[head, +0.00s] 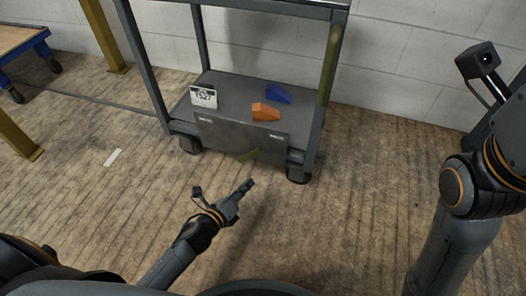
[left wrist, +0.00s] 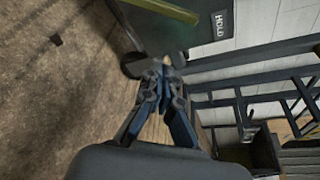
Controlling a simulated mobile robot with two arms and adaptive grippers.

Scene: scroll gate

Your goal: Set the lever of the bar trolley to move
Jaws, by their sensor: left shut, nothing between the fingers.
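The bar trolley (head: 240,146) stands by the wall with its dark front panel facing me. I cannot tell which setting the lever is at. My left gripper (head: 248,185) is shut and empty, in front of and below the panel, apart from the lever. It also shows shut in the left wrist view (left wrist: 170,65). My right gripper's fingers are out of view.
On the trolley's lower shelf are an orange block (head: 265,112), a blue block (head: 279,94) and a sign (head: 204,97). Yellow posts (head: 103,35) and a blue-framed table (head: 25,42) stand at left. The wooden floor (head: 330,215) before the trolley is clear.

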